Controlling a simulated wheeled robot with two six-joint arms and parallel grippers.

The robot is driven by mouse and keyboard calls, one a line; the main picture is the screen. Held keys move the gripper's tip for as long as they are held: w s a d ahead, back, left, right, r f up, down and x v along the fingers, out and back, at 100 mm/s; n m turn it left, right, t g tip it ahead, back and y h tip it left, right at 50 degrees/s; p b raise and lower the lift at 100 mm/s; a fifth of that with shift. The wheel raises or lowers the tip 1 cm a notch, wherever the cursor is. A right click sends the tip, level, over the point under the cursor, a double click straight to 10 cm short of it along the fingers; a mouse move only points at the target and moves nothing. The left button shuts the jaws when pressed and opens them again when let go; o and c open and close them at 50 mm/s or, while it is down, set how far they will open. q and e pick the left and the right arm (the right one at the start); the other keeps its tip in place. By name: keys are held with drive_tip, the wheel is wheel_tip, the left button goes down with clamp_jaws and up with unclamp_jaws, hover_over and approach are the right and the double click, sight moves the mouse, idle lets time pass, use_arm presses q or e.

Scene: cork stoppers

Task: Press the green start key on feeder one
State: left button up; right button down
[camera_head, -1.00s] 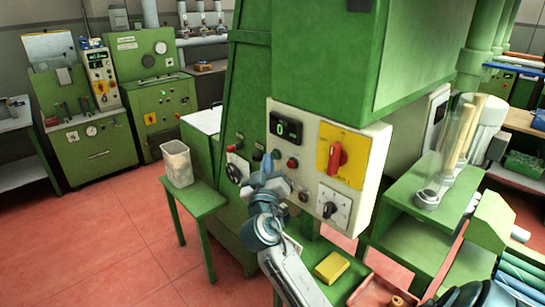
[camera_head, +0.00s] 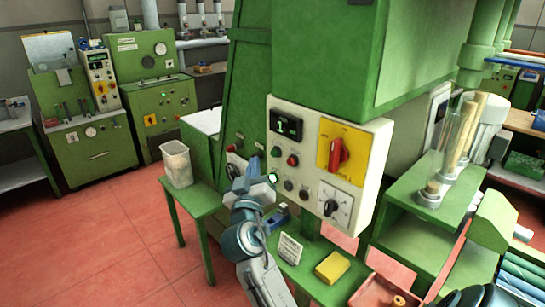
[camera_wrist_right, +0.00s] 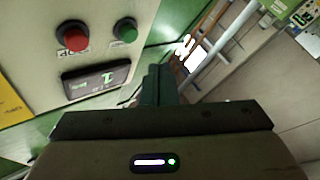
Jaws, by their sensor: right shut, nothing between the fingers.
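The control panel (camera_head: 312,127) is on the green machine. Its green key (camera_head: 277,152) sits left of a red key (camera_head: 293,160), under a dark display (camera_head: 287,126) that reads 1. The wrist view shows the green key (camera_wrist_right: 125,30), the red key (camera_wrist_right: 72,36) and the display (camera_wrist_right: 97,80). My right gripper (camera_head: 252,168) is shut and empty, left of the panel and apart from the green key. Its shut fingers (camera_wrist_right: 158,85) show in the wrist view. My left gripper is not in view.
A red switch on a yellow plate (camera_head: 341,150) and a dial (camera_head: 334,206) are on the same panel. A green stand (camera_head: 204,196) holds a clear container (camera_head: 176,163). A clear tube (camera_head: 458,140) stands at right. A yellow block (camera_head: 332,267) lies below the panel.

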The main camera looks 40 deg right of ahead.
drive_tip(key=shift+s+a, duration=0.1)
drive_tip(key=shift+a, duration=0.9)
